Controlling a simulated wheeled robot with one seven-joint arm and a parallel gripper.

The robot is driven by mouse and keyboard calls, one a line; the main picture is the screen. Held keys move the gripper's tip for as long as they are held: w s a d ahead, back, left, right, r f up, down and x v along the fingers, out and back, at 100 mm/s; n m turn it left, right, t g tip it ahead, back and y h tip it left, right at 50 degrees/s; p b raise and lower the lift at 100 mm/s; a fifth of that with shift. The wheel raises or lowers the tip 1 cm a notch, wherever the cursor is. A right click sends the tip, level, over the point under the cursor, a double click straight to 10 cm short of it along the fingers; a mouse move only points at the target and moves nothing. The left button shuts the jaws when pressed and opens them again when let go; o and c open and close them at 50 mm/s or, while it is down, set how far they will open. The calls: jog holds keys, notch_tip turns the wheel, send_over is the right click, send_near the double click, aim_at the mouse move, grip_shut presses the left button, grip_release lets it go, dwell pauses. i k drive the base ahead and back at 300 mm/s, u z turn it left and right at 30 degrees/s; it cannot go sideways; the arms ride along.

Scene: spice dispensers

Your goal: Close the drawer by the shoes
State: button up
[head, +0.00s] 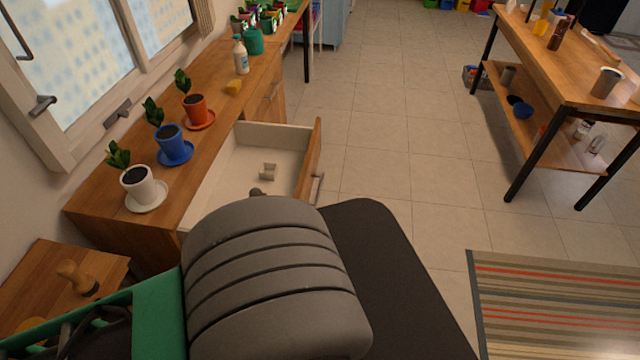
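A wooden drawer (312,157) stands pulled out of the long wooden cabinet under the window, left of centre. A small dark thing shows at the drawer's near end, partly hidden by my arm. A handle shows low on the outer face of the drawer front. My grey arm link covers the lower middle, in front of the drawer's near end. My gripper is not in view. I cannot make out any shoes; dark shapes at the lower left are unclear.
A wooden table (560,60) is at right, a striped rug (555,300) lower right. Tiled floor between is clear.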

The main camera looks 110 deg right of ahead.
aim_at(277, 159)
jog(key=k, duration=1)
jog(key=z, duration=2.9)
jog(key=k, duration=0.65)
jog(key=u, duration=0.4)
jog(key=i, duration=1.05)
jog(key=u, duration=0.35)
